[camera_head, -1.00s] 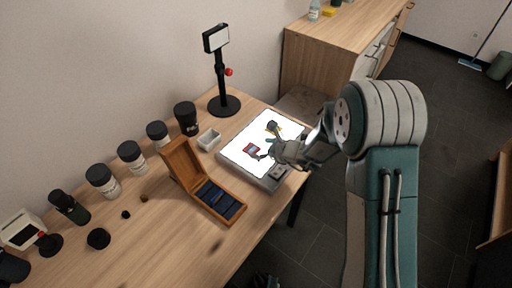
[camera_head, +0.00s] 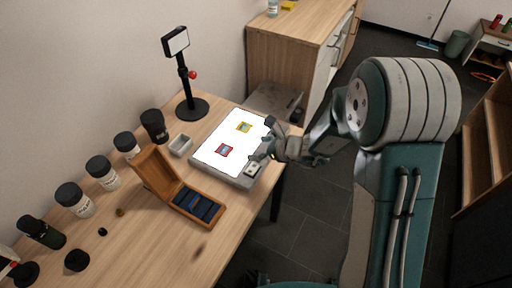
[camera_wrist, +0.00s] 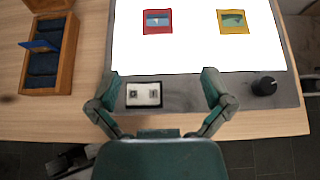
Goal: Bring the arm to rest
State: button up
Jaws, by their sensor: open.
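My gripper (camera_head: 268,138) is at the near right edge of a lit white panel (camera_head: 213,165) on the wooden table. A red-framed slide (camera_head: 224,151) and a yellow-framed slide (camera_head: 244,127) lie flat on the lit surface, apart from the fingers. Both also show in the wrist view, red (camera_wrist: 157,21) and yellow (camera_wrist: 233,21).
An open wooden box (camera_head: 184,203) with dark slots stands left of the panel. A wooden cabinet (camera_head: 290,55) stands behind.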

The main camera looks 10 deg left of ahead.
jog(key=s+d+r+n+g+h, duration=0.1)
jog(key=s+d+r+n, duration=0.2)
jog(key=s+r+n, duration=0.3)
jog(key=s+d+r+n+g+h, duration=0.1)
jog(key=s+d+r+n, duration=0.2)
jog(key=s+r+n, duration=0.4)
jog(key=s+d+r+n+t+h, duration=0.1)
jog(key=s+d+r+n+h, duration=0.3)
jog(key=d, duration=0.3)
jog(key=s+d+r+n+t+h, duration=0.2)
jog(key=s+d+r+n+h, duration=0.2)
jog(key=d, duration=0.4)
jog(key=shift+s+n+h, duration=0.5)
jog(key=shift+s+n, duration=0.3)
jog(key=shift+s, duration=0.3)
jog(key=shift+d, duration=0.1)
